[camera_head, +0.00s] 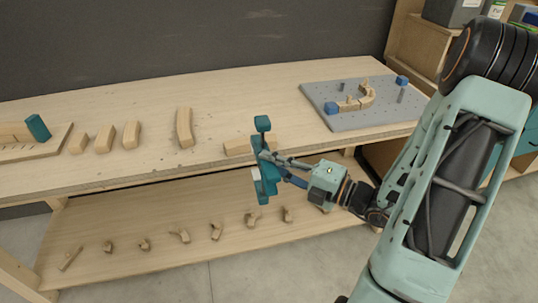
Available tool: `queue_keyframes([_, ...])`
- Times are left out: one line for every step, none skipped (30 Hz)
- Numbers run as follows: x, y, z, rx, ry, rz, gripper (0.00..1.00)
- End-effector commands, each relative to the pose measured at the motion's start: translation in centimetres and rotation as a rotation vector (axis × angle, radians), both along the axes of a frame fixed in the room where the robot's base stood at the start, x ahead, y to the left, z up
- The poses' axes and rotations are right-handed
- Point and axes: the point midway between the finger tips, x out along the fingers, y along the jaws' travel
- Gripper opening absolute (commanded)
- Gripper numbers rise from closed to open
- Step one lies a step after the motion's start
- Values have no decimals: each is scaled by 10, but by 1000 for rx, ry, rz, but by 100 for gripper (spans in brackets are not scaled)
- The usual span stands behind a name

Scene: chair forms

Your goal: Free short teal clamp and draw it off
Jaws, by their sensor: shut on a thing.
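My gripper (268,159) is shut on a teal clamp (268,181). The clamp stands roughly upright in the picture, with a small teal head (262,123) at its top and a wider body below. It shows in front of the workbench's front edge, apart from the work on the bench as far as this one view tells. Another teal piece (38,127) sits at the far left, against a wooden block on a board. My fingers hide part of the held clamp's middle.
On the bench (230,93) stand several wooden blocks and a curved piece (184,127). A grey plate (380,118) at the right bears a curved wooden form (367,97) and blue blocks (331,108). A lower shelf (190,202) holds several small wooden parts.

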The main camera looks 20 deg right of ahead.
Motion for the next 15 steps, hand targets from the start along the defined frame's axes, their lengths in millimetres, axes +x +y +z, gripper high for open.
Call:
queue_keyframes([-3, 0, 2, 2, -2, -1, 0])
queue_keyframes([-5, 0, 2, 3, -1, -1, 0])
queue_keyframes([-8, 0, 2, 4, -2, -1, 0])
queue_keyframes([-10, 0, 2, 4, -2, -2, 0])
queue_keyframes([-12, 0, 2, 4, -2, -2, 0])
queue_keyframes([-15, 0, 2, 4, -2, -1, 0])
queue_keyframes([-17, 0, 2, 4, -2, -1, 0])
queue_keyframes([-19, 0, 2, 3, -1, -1, 0])
queue_keyframes([-22, 0, 2, 2, -1, -2, 0])
queue_keyframes([-24, 0, 1, 2, -1, -2, 0])
queue_keyframes([-26, 0, 1, 2, -1, -2, 0])
queue_keyframes([-28, 0, 1, 1, -1, -1, 0])
queue_keyframes([-31, 0, 1, 1, -1, -1, 0])
queue_keyframes([-33, 0, 2, 3, -1, 0, 0])
queue_keyframes([-35, 0, 2, 3, -1, -1, 0])
